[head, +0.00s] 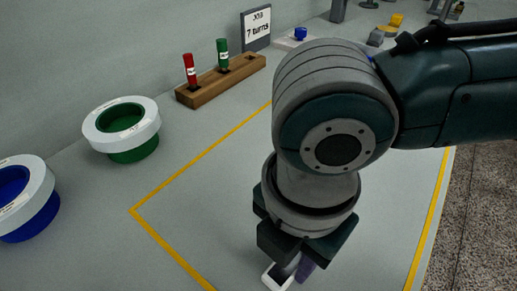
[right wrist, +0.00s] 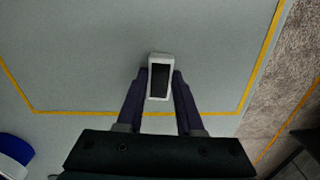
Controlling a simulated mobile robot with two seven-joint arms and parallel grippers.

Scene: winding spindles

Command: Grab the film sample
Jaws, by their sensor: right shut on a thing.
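The film sample looks like a small white frame with a dark middle. In the right wrist view the film sample (right wrist: 160,57) sits between the two fingertips of my right gripper (right wrist: 160,85), which touch its sides. In the head view my right gripper (head: 292,268) points down at the bottom of the picture, shut on the film sample (head: 271,282). The gripper and the lower picture edge hide part of it there. I cannot tell whether it is lifted off the table. My left gripper is not in view.
A yellow line (head: 168,248) marks an area on the grey table. A green spool (head: 130,155) and a blue spool (head: 40,215) with white rims stand at left. A wooden rack (head: 215,85) holds a red and a green marker. A sign (head: 257,28) reads "7 turns".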

